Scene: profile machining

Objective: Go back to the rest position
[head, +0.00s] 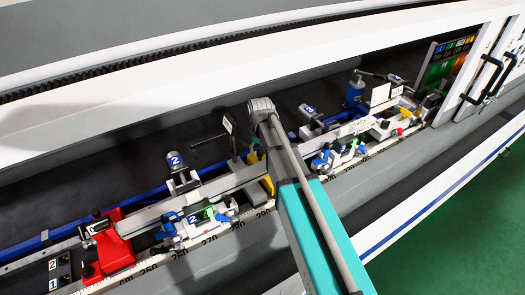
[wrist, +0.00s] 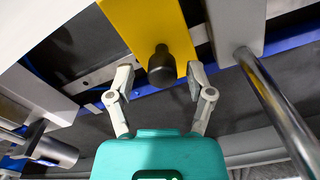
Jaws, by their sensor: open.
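My gripper (wrist: 159,82) is open in the wrist view, its two grey fingers spread apart. A dark cylindrical knob (wrist: 161,66) on a yellow plate (wrist: 146,22) shows between and just beyond the fingertips. I cannot tell whether the fingers touch it; nothing appears clamped. In the head view my teal arm reaches from the bottom right up over the machine bed, and it hides the gripper's fingers. A bit of the yellow plate (head: 267,184) shows beside the arm.
A red stop block (head: 107,246) stands at the left of the rail. Blue and grey clamps numbered 2 (head: 197,218) line the bed. A grey rod (wrist: 277,110) runs close on the right in the wrist view. White machine walls border the bed; green floor (head: 455,235) lies right.

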